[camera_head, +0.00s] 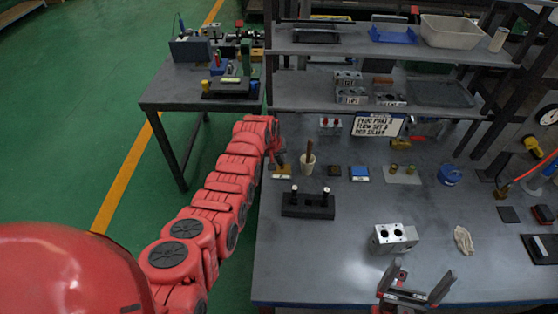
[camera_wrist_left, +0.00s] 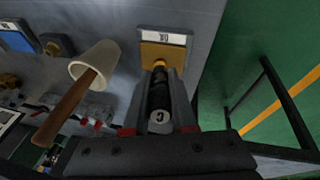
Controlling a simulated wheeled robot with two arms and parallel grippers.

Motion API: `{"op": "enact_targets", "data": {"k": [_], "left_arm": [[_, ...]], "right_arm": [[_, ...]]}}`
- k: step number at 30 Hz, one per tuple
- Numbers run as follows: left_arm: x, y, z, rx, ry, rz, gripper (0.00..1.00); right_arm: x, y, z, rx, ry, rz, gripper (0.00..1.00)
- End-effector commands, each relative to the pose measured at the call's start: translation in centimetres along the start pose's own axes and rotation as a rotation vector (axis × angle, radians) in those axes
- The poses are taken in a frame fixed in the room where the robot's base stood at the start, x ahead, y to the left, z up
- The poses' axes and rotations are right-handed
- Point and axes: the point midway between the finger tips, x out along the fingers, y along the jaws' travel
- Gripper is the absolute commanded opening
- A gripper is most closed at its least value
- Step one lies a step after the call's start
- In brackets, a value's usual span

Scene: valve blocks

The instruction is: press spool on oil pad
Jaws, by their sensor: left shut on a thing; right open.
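The oil pad (camera_head: 282,172) is a small tan-yellow pad near the left edge of the bench; in the left wrist view it shows a white label (camera_wrist_left: 163,39). My left gripper (camera_head: 277,158) is right at the pad. In the left wrist view the gripper (camera_wrist_left: 160,92) is shut on a dark spool (camera_wrist_left: 160,98) with a letter on its near end. The spool's far end, yellowish, meets the pad's edge in the picture; I cannot tell whether it touches. My right gripper (camera_head: 418,277) is open and empty at the bench's front.
A white cup (camera_head: 308,166) with a brown stick stands just right of the pad. A black holder (camera_head: 308,205) with two upright pieces and a silver valve block (camera_head: 394,239) with two bores stand nearer. A blue-topped pad (camera_head: 359,174) lies right. The front left bench is clear.

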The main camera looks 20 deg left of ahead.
Motion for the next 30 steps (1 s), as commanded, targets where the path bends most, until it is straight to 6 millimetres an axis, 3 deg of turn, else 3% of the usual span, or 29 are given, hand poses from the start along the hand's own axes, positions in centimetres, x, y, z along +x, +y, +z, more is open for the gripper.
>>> {"op": "enact_targets", "data": {"k": [17,30], "left_arm": [[-0.2,0.0,0.1,0.000,-0.003,-0.001,0.00],[-3.6,0.8,-1.1,0.000,0.002,0.001,0.00]], "right_arm": [[0.1,0.0,0.0,0.000,0.000,0.000,0.99],[1.8,0.1,-0.3,0.000,0.000,0.000,0.99]]}}
